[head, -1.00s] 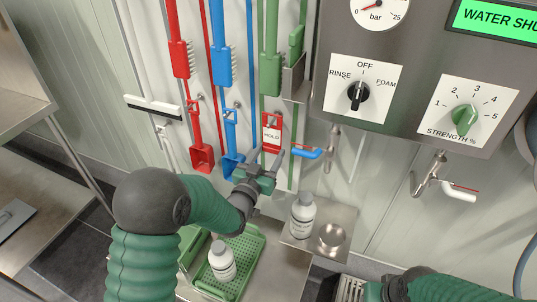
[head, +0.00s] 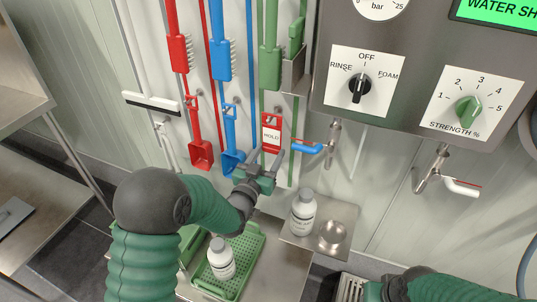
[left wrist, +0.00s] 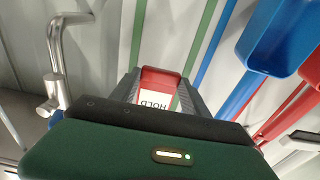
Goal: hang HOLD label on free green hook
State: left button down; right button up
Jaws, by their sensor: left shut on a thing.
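The red-framed HOLD label (head: 271,136) is upright in front of the wall, just below the green brush. My left gripper (head: 263,168) is shut on its lower part from below. In the left wrist view the label (left wrist: 155,98) sits between the two grey fingers (left wrist: 158,84). I cannot make out a separate green hook, nor whether the label's top touches one. My right arm (head: 430,287) shows at the bottom right, but its gripper is out of view.
A blue-handled valve (head: 308,147) is close to the right of the label. A blue scoop (head: 231,150) and red scoop (head: 199,150) hang to its left. Below are a white bottle (head: 303,212) on a steel shelf and another in a green basket (head: 250,245).

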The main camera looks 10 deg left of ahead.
pick_arm(q)
jog(key=shift+c, duration=2.3)
grip_release()
jog(key=p+v, duration=0.9)
jog(key=v, duration=0.7)
jog(key=shift+s+p, duration=0.4)
jog(key=shift+a, duration=0.1)
